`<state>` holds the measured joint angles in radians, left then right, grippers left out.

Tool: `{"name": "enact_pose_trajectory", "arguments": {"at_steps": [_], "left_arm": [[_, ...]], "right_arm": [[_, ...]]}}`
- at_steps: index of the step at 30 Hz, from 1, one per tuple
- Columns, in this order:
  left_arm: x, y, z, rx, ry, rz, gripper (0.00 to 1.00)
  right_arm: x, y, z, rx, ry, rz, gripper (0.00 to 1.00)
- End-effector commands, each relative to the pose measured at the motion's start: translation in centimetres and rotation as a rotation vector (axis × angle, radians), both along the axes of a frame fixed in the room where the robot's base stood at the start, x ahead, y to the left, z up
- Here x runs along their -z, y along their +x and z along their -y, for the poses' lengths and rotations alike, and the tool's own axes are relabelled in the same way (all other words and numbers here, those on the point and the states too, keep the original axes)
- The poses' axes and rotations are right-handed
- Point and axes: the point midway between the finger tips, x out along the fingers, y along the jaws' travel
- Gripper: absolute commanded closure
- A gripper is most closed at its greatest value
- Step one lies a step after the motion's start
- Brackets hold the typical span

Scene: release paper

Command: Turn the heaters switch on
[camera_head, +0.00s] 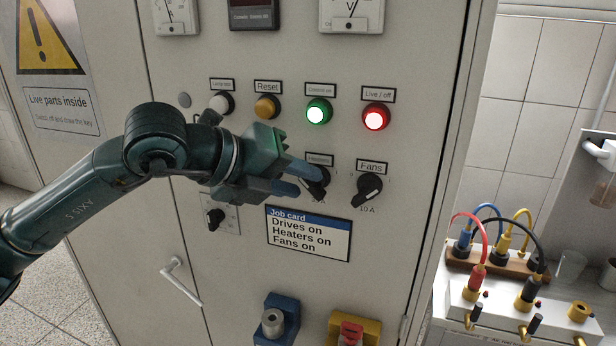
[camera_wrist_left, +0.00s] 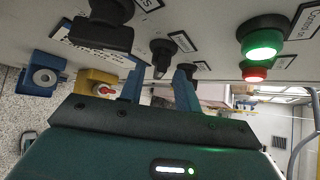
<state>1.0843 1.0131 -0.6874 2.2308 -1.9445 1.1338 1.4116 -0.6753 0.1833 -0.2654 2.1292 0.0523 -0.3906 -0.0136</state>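The heaters switch (camera_head: 317,189) is a black rotary knob under the "Heaters" label (camera_head: 319,160) on the grey cabinet front. My left gripper (camera_head: 310,182) is open and empty in front of the panel, its blue fingertips at the knob's left and overlapping it in the head view. I cannot tell whether they touch it. The heaters pointer is partly hidden. My right gripper is not in view.
The fans switch (camera_head: 369,188) is to the right. Above are a lit green lamp (camera_head: 319,112) and a lit red lamp (camera_head: 376,117). A job card (camera_head: 308,234) is below and a door handle (camera_head: 181,281) lower left. A terminal box with cables (camera_head: 510,300) stands right.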

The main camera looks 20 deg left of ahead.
Motion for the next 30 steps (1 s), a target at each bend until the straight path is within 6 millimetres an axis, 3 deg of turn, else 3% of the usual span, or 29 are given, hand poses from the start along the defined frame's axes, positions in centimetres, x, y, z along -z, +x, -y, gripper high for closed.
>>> {"name": "enact_pose_trajectory", "arguments": {"at_steps": [6,17,28,30], "left_arm": [[1.1,1.6,1.3,0.001,-0.001,-0.001,0.67],[1.4,1.9,1.4,0.000,-0.001,0.000,0.68],[1.4,1.8,1.4,0.000,-0.001,0.000,0.98],[1.4,1.8,1.4,0.001,0.000,-0.001,1.00]], "right_arm": [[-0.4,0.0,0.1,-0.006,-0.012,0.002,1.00],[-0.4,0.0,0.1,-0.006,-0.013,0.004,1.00],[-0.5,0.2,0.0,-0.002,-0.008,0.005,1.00],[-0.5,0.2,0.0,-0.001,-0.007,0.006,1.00]]}}
